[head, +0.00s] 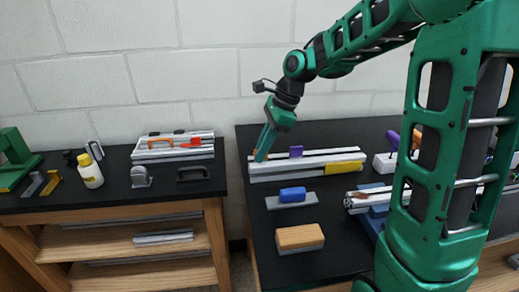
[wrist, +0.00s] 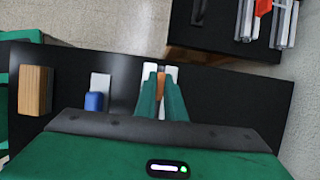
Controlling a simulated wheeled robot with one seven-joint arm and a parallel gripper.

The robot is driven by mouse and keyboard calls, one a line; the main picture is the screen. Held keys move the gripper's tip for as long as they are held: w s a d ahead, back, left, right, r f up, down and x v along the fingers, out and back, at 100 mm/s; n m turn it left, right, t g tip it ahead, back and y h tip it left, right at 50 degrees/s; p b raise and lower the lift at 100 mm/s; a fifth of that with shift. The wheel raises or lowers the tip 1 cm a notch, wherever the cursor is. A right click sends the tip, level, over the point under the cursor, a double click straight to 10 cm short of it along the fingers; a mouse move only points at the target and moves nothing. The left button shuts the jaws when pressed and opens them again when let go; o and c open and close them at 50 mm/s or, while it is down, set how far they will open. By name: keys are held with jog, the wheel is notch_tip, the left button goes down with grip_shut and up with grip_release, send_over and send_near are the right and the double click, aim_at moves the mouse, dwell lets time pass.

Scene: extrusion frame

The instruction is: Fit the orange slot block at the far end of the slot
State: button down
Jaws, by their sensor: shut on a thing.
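The silver slotted extrusion (head: 318,165) lies across the dark bench, with a purple block (head: 296,151) on top and a yellow block (head: 345,168) on its front side. My gripper (head: 261,157) points down at the extrusion's left end. In the wrist view my gripper (wrist: 160,76) has its fingers closed on the sides of the orange slot block (wrist: 161,85), directly over the pale extrusion end (wrist: 149,71). The fingers hide most of the block and the slot there. I cannot tell whether the block sits in the slot or just above it.
A blue block on a grey plate (head: 292,195) and a wooden block (head: 300,237) stand in front of the extrusion. Another rail piece (head: 370,196) lies to the right.

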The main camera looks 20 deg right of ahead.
jog(key=c, duration=1.8)
grip_release()
jog(key=shift+o, duration=0.2)
jog(key=v, duration=1)
jog(key=shift+r, duration=0.35)
jog(key=shift+s+d, duration=0.1)
